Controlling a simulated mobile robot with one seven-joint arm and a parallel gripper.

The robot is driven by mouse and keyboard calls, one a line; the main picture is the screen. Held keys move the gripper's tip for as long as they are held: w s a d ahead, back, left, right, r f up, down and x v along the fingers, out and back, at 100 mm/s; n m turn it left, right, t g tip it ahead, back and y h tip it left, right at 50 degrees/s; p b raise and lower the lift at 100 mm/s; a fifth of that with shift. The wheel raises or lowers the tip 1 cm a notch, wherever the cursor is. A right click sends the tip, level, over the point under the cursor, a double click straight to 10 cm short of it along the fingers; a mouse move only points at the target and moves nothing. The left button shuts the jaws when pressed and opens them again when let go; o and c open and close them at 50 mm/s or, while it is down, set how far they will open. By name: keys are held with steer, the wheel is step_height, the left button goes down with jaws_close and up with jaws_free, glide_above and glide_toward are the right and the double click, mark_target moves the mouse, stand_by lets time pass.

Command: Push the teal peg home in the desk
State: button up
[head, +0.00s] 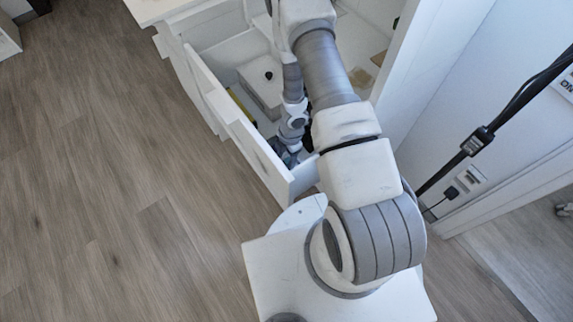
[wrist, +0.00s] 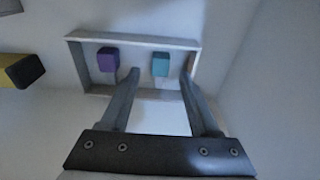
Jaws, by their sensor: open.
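In the wrist view a teal peg (wrist: 160,64) stands inside a shallow pale frame (wrist: 82,74) that has a raised rim. My gripper (wrist: 161,74) is open, with one finger on each side of the teal peg in the picture. The picture does not show whether the fingers touch it or how far above it they are. A purple peg (wrist: 108,60) stands in the same frame, left of my left finger. In the head view my arm hides the teal peg, and my fingertips cannot be made out.
A yellow and black block (wrist: 20,71) lies to the left of the frame in the wrist view. In the head view the white desk drawer (head: 243,133) stands open, and its front wall is close to my arm. A white side panel (head: 408,65) rises on the right.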

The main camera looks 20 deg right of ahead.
steer(key=shift+f, duration=0.55)
jaws_close()
steer(key=shift+a+r, duration=0.1)
steer(key=shift+r, duration=0.1)
